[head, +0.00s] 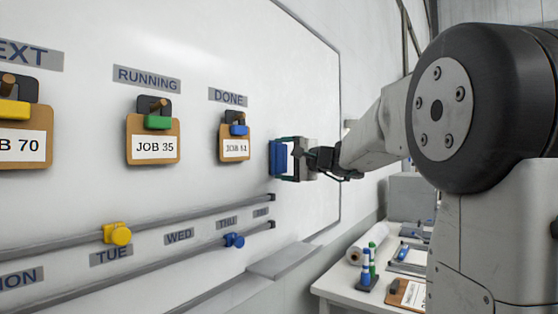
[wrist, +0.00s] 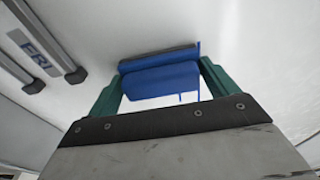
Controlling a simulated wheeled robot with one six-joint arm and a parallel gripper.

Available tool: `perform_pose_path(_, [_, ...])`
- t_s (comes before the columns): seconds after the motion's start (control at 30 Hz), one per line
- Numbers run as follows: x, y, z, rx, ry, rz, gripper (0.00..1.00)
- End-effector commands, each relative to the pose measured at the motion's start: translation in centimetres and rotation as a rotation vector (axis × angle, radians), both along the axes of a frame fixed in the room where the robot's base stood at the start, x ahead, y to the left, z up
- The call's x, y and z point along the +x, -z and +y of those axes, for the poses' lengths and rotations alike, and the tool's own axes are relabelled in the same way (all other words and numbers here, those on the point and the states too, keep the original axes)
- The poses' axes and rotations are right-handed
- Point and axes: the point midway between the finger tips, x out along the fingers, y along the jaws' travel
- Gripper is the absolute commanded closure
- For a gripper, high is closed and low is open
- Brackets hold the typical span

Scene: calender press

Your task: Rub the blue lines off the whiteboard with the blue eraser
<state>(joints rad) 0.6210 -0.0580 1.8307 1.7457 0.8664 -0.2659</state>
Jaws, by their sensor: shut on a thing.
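My gripper (head: 285,158) is shut on the blue eraser (head: 277,157), in front of the right part of the whiteboard (head: 300,75). In the wrist view, the green fingers of my gripper (wrist: 160,82) grip the eraser (wrist: 160,79) at both ends, its dark pad side toward the board. The pad is at or very near the board; I cannot tell if it touches. Thin blue lines (wrist: 199,92) show just beside and below the eraser in the wrist view. The eraser and gripper may hide more of them. In the head view I make out no blue lines.
Clipboards hang to the left, the nearest under DONE (head: 235,148). Two rails (head: 180,222) with day labels run below, carrying a yellow clip (head: 117,234) and a blue clip (head: 234,240). A ledge (head: 285,262) juts out beneath. A cluttered white table (head: 335,288) stands lower right.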

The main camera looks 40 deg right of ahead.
Motion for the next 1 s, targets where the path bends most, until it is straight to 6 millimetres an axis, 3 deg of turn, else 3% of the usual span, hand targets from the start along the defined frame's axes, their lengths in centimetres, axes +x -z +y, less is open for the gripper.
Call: perform_pose_path(1.0, [2.2,0.0,-5.6,0.000,0.000,0.000,0.32])
